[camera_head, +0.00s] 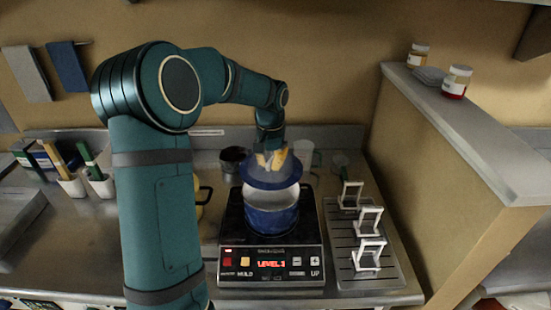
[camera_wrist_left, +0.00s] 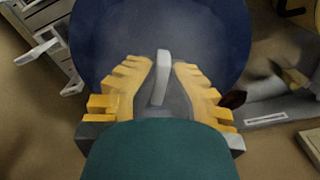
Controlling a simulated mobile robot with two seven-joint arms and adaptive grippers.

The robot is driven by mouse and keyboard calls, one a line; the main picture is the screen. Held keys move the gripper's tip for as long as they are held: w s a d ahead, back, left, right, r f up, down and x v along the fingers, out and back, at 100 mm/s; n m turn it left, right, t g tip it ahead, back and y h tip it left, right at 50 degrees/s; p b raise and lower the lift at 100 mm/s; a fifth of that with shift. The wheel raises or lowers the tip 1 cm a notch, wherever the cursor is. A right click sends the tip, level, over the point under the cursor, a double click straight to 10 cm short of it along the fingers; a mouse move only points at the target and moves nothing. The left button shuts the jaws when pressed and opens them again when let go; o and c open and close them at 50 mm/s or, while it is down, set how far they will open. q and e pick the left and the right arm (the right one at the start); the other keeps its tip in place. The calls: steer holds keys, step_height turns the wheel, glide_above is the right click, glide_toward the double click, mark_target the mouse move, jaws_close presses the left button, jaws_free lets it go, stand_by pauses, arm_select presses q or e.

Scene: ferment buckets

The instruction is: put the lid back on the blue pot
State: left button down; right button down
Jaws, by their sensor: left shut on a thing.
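The blue pot (camera_head: 271,219) stands open on the black hot plate (camera_head: 233,225), its pale inside showing. My left gripper (camera_head: 270,160) is shut on the handle of the dark blue lid (camera_head: 262,183) and holds it just above and slightly behind the pot's opening, apart from the rim as far as I can tell. In the left wrist view the lid (camera_wrist_left: 100,45) fills the upper middle, with its pale handle (camera_wrist_left: 163,65) between the yellow fingers of my gripper (camera_wrist_left: 162,78). My right gripper is not in view.
A metal rack (camera_head: 345,238) with several white frames stands right of the hot plate. A raised partition (camera_head: 425,165) bounds the right side. Clear cups (camera_head: 304,153) and a dark pot (camera_head: 233,158) stand behind. A yellow vessel (camera_head: 200,203) is partly hidden by my left arm.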

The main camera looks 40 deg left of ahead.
mark_target(271, 172)
arm_select(q)
steer(key=shift+s+f+b, duration=0.3)
steer(key=shift+f+b, duration=0.1)
steer(key=shift+f, duration=0.15)
step_height(271, 172, down, 2)
steer(key=shift+w+f+b, duration=0.15)
steer(key=shift+f+b, duration=0.05)
steer(key=shift+b, duration=0.75)
steer(key=shift+f+b, duration=0.8)
steer(key=shift+f, duration=0.5)
steer(key=shift+f+p, duration=0.1)
steer(key=shift+p, duration=0.2)
stand_by(0.4)
steer(key=shift+c, duration=2.3)
jaws_free()
